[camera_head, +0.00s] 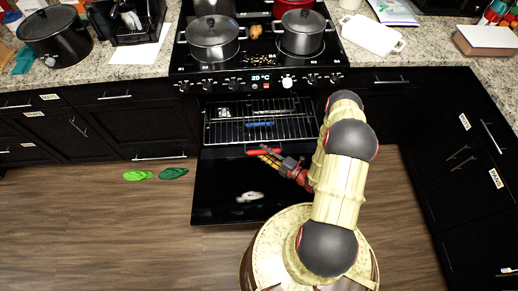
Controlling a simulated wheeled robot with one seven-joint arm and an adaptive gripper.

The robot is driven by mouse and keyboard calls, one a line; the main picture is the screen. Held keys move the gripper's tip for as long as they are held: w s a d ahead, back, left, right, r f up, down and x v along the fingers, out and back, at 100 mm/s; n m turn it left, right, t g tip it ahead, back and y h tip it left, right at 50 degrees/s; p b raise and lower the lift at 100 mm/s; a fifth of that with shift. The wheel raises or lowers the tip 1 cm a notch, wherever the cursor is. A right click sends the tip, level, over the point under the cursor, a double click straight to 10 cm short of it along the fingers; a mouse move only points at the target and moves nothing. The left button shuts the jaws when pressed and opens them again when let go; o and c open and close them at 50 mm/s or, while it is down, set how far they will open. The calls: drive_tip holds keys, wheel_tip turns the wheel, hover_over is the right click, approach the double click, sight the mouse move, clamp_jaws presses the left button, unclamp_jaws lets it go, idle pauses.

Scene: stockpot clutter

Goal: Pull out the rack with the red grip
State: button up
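The oven (242,200) is open, with its black door folded down flat toward me. A wire rack (226,131) sits in the oven opening. A red bar (251,152), which looks like the red grip, shows at the rack's front edge. My gripper (267,154) is at this red bar, reaching in from the right above the door. Its fingertips overlap the bar in this view; I cannot tell whether they touch it or are shut on it. The gripper hides part of the bar, and my arm covers the rack's right end.
A blue item (260,124) shows at the rack, perhaps another grip. Pots (213,38) stand on the cooktop above. Green slippers (155,175) lie on the floor left of the door. Dark cabinets (475,150) stand at the right. The floor at left is mostly clear.

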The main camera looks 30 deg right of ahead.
drive_tip(key=v, duration=0.7)
drive_tip(key=shift+s, duration=0.1)
idle(0.5)
